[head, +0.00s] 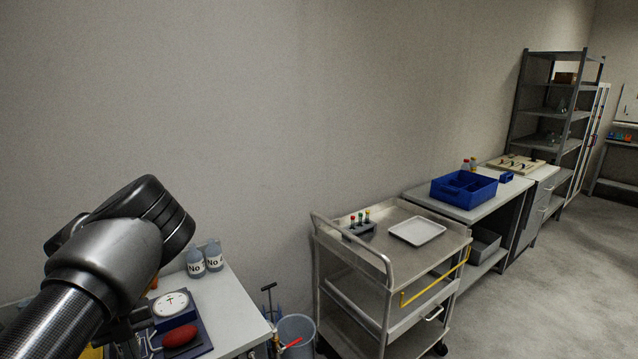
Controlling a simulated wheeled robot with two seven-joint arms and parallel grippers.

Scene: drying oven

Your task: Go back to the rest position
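My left arm (110,255) comes in from the lower left, with a dark ribbed joint raised in front of the wall. Its gripper does not show clearly in the head view. My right arm and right gripper are not in the head view. No thing held by either gripper can be seen.
The arm overlaps a side table (235,312) with a dial scale (172,304), a red object (180,334) and bottles (205,258). A steel cart (385,255), a grey bin (297,335) and a bench with a blue crate (464,188) stand rightward. Floor at right is clear.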

